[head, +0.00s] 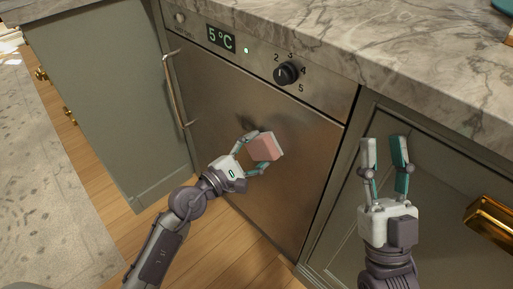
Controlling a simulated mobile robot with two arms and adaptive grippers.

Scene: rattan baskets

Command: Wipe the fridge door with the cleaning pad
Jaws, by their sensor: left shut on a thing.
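The fridge door (285,195) is a brushed steel panel under the counter, with a vertical handle on its left side. A darker smudge shows on the door just above my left gripper. My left gripper (264,150) is shut on the pink and white cleaning pad (267,147), in front of the middle of the door. I cannot tell whether the pad touches the steel. My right gripper (385,142) is open and empty, pointing up in front of the green cabinet to the right of the fridge.
The fridge's control strip has a "5°C" display (221,38) and a black knob (286,73). The handle (175,88) sticks out. A marble counter (400,70) overhangs above. A brass handle (490,218) juts out at right. Wooden floor and a rug (50,180) lie at left.

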